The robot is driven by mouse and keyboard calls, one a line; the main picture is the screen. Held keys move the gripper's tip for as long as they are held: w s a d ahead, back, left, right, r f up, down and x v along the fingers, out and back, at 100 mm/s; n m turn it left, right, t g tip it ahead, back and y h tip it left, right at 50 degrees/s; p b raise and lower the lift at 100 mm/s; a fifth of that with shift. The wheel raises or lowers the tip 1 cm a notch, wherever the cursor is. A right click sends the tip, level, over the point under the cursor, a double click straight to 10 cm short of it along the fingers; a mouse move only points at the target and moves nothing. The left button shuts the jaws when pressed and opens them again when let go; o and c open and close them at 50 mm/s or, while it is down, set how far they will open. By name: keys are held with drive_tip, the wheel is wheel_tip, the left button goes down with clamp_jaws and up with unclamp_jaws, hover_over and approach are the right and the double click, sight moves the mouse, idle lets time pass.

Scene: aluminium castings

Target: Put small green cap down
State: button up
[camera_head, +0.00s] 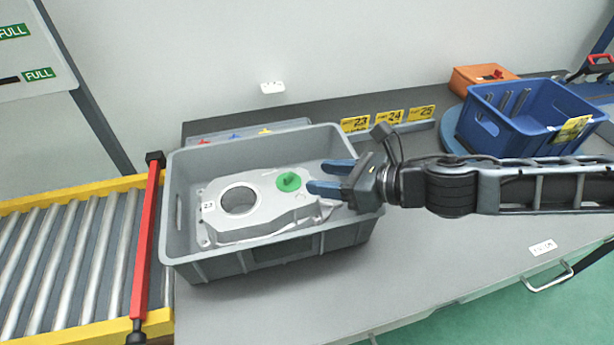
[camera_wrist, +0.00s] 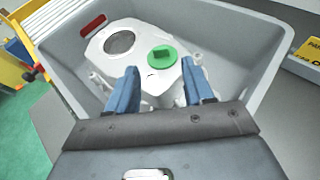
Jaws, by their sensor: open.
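The small green cap (camera_head: 288,182) sits on the right part of a pale aluminium casting (camera_head: 262,220). The casting lies in a grey crate (camera_head: 210,270) and has a large round hole and a label reading 23. My gripper (camera_head: 318,177) is over the right side of the crate, its blue fingers apart and pointing left toward the cap. In the wrist view the green cap (camera_wrist: 162,56) lies beyond the fingertips, between their lines, and apart from both. My gripper (camera_wrist: 160,82) is open with nothing between its fingers.
A roller conveyor (camera_head: 70,260) with a red bar (camera_head: 147,240) is left of the crate. Yellow number cards (camera_head: 388,117) stand behind it. A blue crate (camera_head: 525,125) and an orange box (camera_head: 480,78) are at the back right.

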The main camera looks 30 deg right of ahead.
drive_tip(key=shift+v, duration=2.65)
